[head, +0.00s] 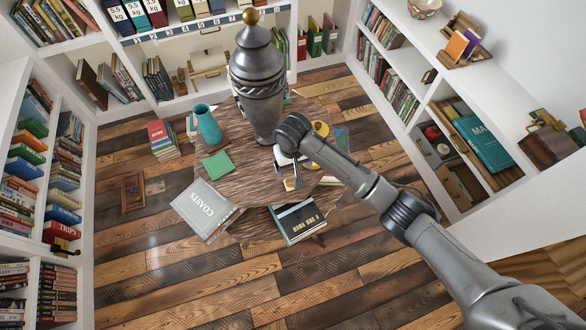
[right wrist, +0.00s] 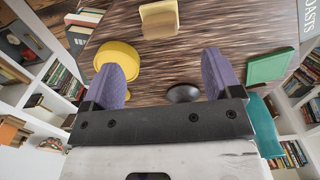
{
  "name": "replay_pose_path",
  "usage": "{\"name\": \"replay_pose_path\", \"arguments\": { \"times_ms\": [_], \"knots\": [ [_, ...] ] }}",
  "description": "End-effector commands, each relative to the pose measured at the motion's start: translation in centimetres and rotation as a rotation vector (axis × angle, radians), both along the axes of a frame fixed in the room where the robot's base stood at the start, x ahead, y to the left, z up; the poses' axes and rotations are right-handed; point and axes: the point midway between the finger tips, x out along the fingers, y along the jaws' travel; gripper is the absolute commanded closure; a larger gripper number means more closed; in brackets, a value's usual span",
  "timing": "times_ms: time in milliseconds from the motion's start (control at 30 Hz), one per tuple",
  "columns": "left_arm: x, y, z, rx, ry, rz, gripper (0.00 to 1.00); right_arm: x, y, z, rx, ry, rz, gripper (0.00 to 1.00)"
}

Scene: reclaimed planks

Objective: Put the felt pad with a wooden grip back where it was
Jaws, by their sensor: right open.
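A small tan block with a paler edge (right wrist: 159,19) sits on the round wooden table (head: 255,205), ahead of the right fingertips in the right wrist view. It looks most like the felt pad with a wooden grip, though I cannot make out felt. In the head view only a sliver of it (head: 289,185) shows beside the fingers. My right gripper (head: 296,177) is low over the table, and its purple-padded fingers also show in the right wrist view (right wrist: 170,75). They are open, with nothing held between them. My left gripper is not in view.
A yellow round object (right wrist: 117,55) stands beside one finger. A tall grey urn (head: 260,85), a teal jug (head: 207,127), a green book (head: 218,164), the COASTS book (head: 203,205) and a dark book (head: 298,220) crowd the table. Bookshelves surround the plank floor.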

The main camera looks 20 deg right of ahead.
Motion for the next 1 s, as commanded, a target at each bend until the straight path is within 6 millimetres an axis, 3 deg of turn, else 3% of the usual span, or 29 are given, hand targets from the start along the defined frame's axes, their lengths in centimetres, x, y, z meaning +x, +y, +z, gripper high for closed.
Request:
{"name": "replay_pose_path", "arguments": {
  "times_ms": [367, 567, 667, 800, 1000],
  "knots": [
    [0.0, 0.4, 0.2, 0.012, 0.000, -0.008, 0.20, 0.0, 0.0, 1.1, 0.000, 0.000, -0.001, 0.16],
    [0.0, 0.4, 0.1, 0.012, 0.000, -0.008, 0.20, -1.8, 0.9, -0.4, 0.024, -0.005, 0.037, 0.16],
    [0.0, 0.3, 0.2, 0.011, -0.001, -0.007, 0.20, -4.7, 2.0, -2.3, 0.061, -0.025, 0.089, 0.16],
    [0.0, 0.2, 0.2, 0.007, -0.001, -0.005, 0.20, -10.3, 3.3, -4.7, 0.123, -0.078, 0.166, 0.16],
    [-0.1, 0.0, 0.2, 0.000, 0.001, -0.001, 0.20, -18.6, 2.6, -6.1, 0.164, -0.174, 0.215, 0.16]
  ]
}}
